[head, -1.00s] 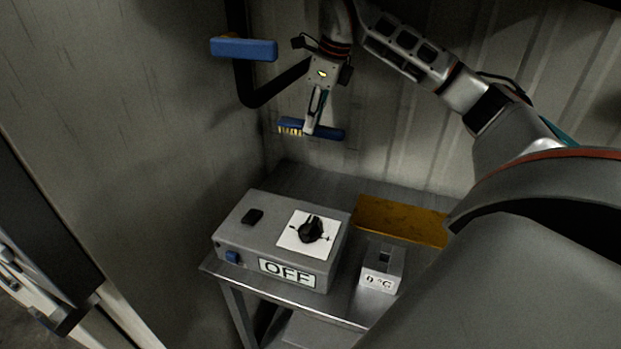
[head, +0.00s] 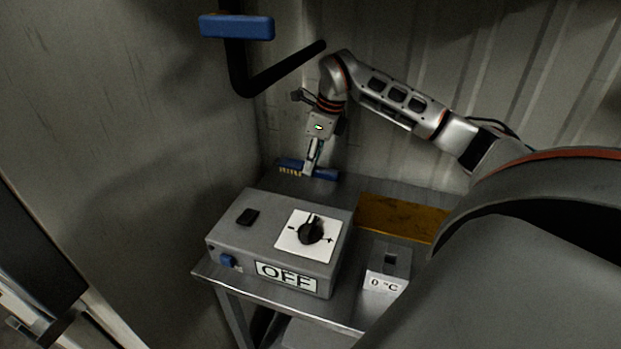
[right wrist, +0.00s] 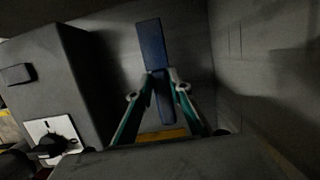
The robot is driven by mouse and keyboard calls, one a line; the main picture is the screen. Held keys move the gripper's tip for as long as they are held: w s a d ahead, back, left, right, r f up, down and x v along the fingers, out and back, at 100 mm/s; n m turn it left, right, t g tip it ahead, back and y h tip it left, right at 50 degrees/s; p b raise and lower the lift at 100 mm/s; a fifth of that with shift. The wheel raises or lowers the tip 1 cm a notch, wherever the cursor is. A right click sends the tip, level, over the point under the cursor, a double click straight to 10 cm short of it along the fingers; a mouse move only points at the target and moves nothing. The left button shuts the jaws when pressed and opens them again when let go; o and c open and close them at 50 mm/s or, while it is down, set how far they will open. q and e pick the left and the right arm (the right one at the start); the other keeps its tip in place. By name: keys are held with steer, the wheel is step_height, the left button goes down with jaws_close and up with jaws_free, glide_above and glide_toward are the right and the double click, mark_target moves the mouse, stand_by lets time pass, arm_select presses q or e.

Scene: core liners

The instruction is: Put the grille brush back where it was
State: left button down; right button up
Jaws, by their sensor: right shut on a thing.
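The grille brush (head: 325,175) has a blue back and yellowish bristles on its left part. It is just above or on the back of the metal table (head: 345,192), behind the grey control box; I cannot tell if it touches. My right gripper (head: 309,168) is shut on the brush from above. In the right wrist view the blue brush (right wrist: 152,45) sits between the two fingertips (right wrist: 160,76). The bristles are hidden there. My left gripper is not in view.
The grey box (head: 225,232) with a dial and an OFF label fills the table's left front. A small 0 °C box (head: 388,268) stands to its right, with a yellow-brown plate (head: 400,217) behind. A black pipe with a blue handle (head: 237,27) is at upper left. Walls close in behind and left.

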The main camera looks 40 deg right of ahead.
mark_target(312, 175)
steer(key=shift+s+d+x, duration=0.1)
steer(key=shift+s+x, duration=0.05)
steer(key=shift+x, duration=0.65)
steer(key=shift+s+d+x, duration=0.1)
steer(key=shift+s+x, duration=0.05)
steer(key=shift+x, duration=0.6)
steer(key=shift+s+d+x, duration=0.1)
steer(key=shift+s+x, duration=0.1)
steer(key=shift+x, duration=0.6)
steer(key=o, duration=1)
steer(key=p+v, duration=0.1)
steer(key=v, duration=1.1)
steer(key=shift+s, duration=0.1)
steer(key=shift+a+f, duration=0.1)
steer(key=shift+f, duration=0.05)
